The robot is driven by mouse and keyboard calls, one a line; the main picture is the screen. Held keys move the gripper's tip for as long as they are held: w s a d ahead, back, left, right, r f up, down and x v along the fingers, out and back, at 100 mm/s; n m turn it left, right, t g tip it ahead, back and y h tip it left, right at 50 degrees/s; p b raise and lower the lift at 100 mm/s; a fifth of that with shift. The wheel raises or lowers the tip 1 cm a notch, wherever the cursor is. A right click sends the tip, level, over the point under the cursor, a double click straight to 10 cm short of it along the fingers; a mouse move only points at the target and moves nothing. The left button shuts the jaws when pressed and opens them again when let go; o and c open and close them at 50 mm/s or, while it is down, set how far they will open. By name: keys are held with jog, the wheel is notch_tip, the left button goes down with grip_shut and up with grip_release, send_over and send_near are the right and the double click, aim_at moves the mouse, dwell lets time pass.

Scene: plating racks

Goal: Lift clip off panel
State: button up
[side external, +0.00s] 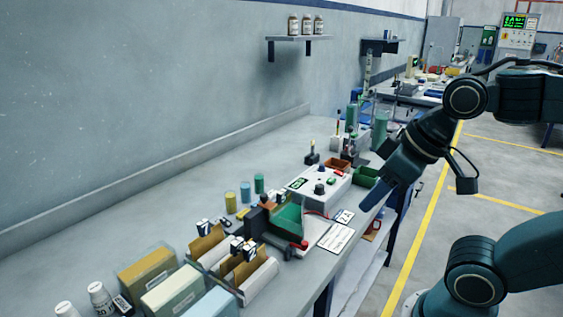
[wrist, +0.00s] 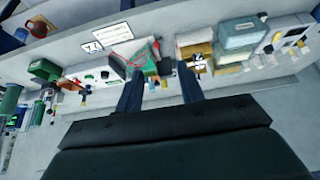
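A green panel (side external: 286,219) stands at a dark holder in the middle of the bench; in the wrist view the green panel (wrist: 143,54) shows just beyond the fingertips. A small red piece (side external: 303,245), which may be the clip, sits at the panel's lower front edge, and a thin red wire runs nearby. It is too small to be sure how it grips the panel. My gripper (side external: 371,178) is up and to the right of the panel, apart from it. In the wrist view my gripper (wrist: 160,69) has its two fingers spread, with nothing held between them.
A white power unit (side external: 318,188) with a green display stands behind the panel. Open cardboard boxes (side external: 246,274) stand in front. White printed cards (side external: 335,237) lie at the bench's right edge. Yellow and green cylinders (side external: 230,202) stand at the left, with clear bench toward the wall.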

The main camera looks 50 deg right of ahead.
jog(key=shift+c, duration=0.5)
jog(key=shift+c, duration=0.6)
jog(key=w+d+r+m+g, duration=0.1)
jog(key=w+r, duration=0.2)
jog(key=w, duration=0.4)
jog(key=w+d+r+m+g, duration=0.1)
jog(key=w+r+g, duration=0.1)
jog(key=w, duration=0.5)
jog(key=m+g, duration=0.2)
jog(key=g, duration=0.1)
send_over(264, 194)
notch_tip(264, 194, down, 4)
jog(key=shift+f, duration=0.2)
notch_tip(264, 194, down, 14)
jog(key=shift+r, duration=0.1)
